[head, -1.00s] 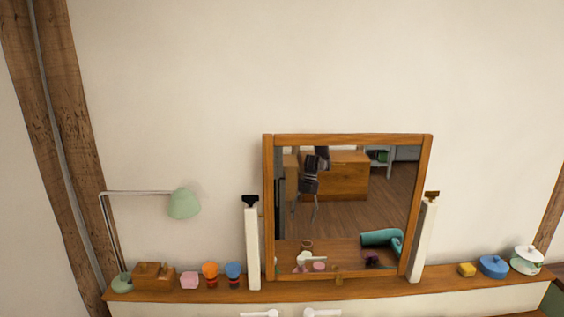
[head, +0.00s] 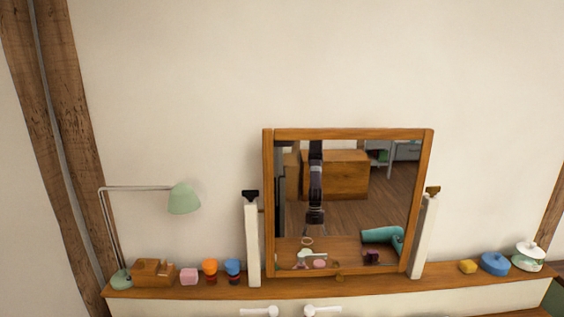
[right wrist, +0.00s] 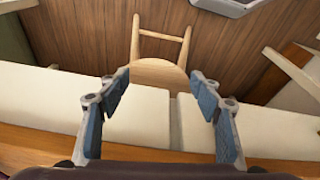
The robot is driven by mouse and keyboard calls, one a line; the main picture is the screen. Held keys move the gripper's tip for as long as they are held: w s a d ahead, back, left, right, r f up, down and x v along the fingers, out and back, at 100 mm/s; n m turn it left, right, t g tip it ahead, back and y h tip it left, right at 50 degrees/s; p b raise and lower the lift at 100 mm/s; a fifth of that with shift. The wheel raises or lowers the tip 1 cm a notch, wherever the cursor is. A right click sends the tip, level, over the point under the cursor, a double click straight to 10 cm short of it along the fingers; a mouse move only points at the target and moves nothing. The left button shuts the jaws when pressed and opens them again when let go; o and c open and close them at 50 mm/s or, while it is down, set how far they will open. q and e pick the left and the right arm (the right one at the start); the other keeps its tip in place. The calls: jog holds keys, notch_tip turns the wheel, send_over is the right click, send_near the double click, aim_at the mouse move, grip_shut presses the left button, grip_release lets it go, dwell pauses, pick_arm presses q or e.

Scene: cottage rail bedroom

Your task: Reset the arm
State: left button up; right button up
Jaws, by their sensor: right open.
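My right gripper (right wrist: 160,77) shows in the right wrist view with its two blue-padded fingers spread apart. Nothing is between the fingers. A wooden chair (right wrist: 160,72) stands beyond the fingertips, and pale surfaces lie behind the gripper. Neither of my grippers shows directly in the head view. The mirror (head: 350,131) there reflects a dark, upright arm-like shape above a wooden surface; I cannot tell which arm it is. My left gripper is out of sight.
The wall above is bare.

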jog(key=s+d+f+b, duration=0.1)
jog(key=s+f, duration=0.9)
jog(key=f, duration=0.3)
jog(key=s+d+f+g+b, duration=0.1)
jog(key=s+d+f, duration=0.1)
jog(key=s+f, duration=0.7)
notch_tip(320, 180, down, 4)
jog(key=shift+s+d+f+g, duration=0.1)
jog(key=shift+s+d+g, duration=0.1)
jog(key=shift+s+g, duration=0.15)
